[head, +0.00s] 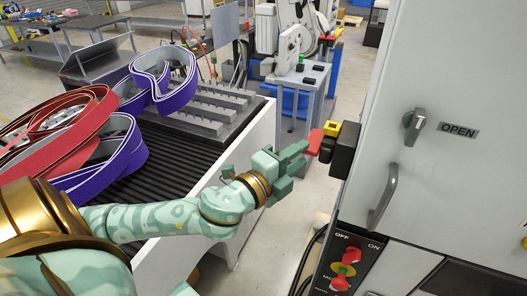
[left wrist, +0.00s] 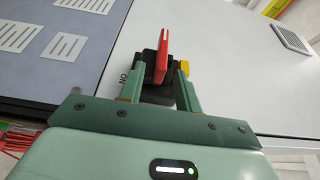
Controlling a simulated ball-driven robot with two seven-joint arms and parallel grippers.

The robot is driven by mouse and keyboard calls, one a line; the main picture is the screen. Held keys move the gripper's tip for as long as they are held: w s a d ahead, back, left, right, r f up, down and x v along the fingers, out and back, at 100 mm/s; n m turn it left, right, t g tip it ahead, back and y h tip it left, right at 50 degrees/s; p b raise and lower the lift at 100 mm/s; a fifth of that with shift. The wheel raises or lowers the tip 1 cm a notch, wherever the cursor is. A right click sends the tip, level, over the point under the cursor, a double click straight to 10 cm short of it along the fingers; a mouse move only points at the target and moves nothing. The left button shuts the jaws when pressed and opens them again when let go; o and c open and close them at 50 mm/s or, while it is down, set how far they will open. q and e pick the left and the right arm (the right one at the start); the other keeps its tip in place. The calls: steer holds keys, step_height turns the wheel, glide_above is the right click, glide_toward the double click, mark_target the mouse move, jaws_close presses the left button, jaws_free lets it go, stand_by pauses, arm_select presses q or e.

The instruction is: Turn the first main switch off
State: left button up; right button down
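A main switch with a red lever (head: 316,141) sits on a black box (head: 345,150) on the side of the grey cabinet, with a yellow part (head: 332,128) beside it. My left gripper (head: 301,155) is at the red lever. In the left wrist view, the lever (left wrist: 162,52) stands between the two open fingers (left wrist: 158,76), with a visible gap on each side. Dark lettering shows beside the black switch body (left wrist: 152,76) there. My right gripper is not in view.
The grey cabinet (head: 455,60) fills the right side, with a latch (head: 414,125) by an OPEN label and a protruding handle (head: 383,197). A ribbed black conveyor (head: 178,150) with purple and red bands is at left. Bare floor lies between them.

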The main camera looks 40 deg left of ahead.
arm_select(q)
steer(key=s+a+p, duration=0.1)
steer(key=s+p, duration=0.4)
steer(key=s, duration=0.8)
steer(key=shift+a+f, duration=0.15)
steer(key=shift+a, duration=0.25)
